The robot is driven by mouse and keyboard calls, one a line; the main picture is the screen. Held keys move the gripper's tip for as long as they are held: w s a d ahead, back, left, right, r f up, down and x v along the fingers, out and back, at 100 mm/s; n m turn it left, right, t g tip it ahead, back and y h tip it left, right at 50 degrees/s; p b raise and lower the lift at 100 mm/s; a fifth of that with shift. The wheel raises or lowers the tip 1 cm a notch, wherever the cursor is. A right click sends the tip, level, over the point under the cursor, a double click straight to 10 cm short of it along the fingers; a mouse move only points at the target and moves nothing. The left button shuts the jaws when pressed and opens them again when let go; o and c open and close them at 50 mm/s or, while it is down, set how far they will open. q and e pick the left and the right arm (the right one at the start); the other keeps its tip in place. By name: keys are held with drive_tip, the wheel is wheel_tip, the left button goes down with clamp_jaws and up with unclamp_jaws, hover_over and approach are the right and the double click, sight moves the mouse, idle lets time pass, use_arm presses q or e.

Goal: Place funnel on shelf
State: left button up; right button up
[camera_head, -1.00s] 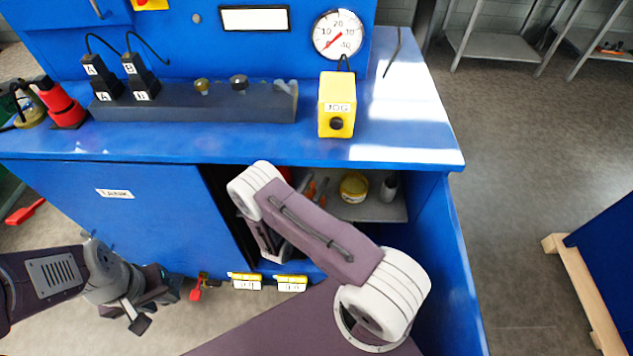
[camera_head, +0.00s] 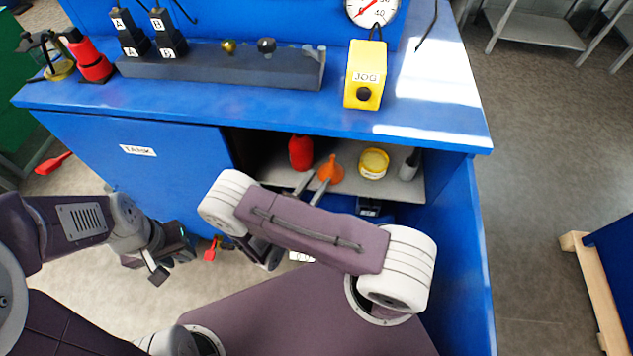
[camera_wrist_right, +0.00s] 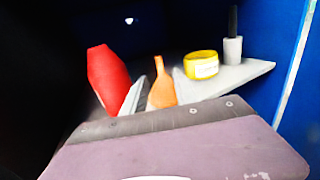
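The orange funnel (camera_head: 331,170) stands on the grey shelf (camera_head: 408,188) inside the open blue cabinet, its narrow end up. It also shows in the right wrist view (camera_wrist_right: 162,92). My right gripper (camera_head: 315,184) reaches into the cabinet opening in front of the funnel. Its two fingers are apart, with the funnel just beyond their tips; I see nothing clamped between them. My left gripper (camera_head: 165,262) hangs low outside the cabinet at the left; its fingers look spread and empty.
The blue cabinet side (camera_head: 460,240) bounds the right. The blue countertop (camera_head: 430,120) overhangs the opening.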

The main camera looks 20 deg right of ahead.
drive_tip(key=s+d+r+m+g+y, duration=0.1)
drive_tip(key=s+d+r+m+g, duration=0.15)
drive_tip(key=s+m+g, duration=0.3)
drive_tip(key=s+d+r+m+g+y, duration=0.1)
drive_tip(key=s+d+m+g, duration=0.3)
drive_tip(key=m+g, duration=0.25)
drive_tip(key=s+a+m+g+y, duration=0.2)
drive_tip(key=s+a+m+y, duration=0.25)
drive_tip(key=m+y, duration=0.2)
drive_tip(key=w+a+r+m+t+y, duration=0.3)
drive_tip(key=r+m+t+y, duration=0.1)
drive_tip(key=r+m+y, duration=0.1)
drive_tip(key=shift+w+a+r+m+t+y, duration=0.15)
drive_tip(key=shift+w+a+m+t+y, duration=0.15)
drive_tip(key=shift+m+y, duration=0.55)
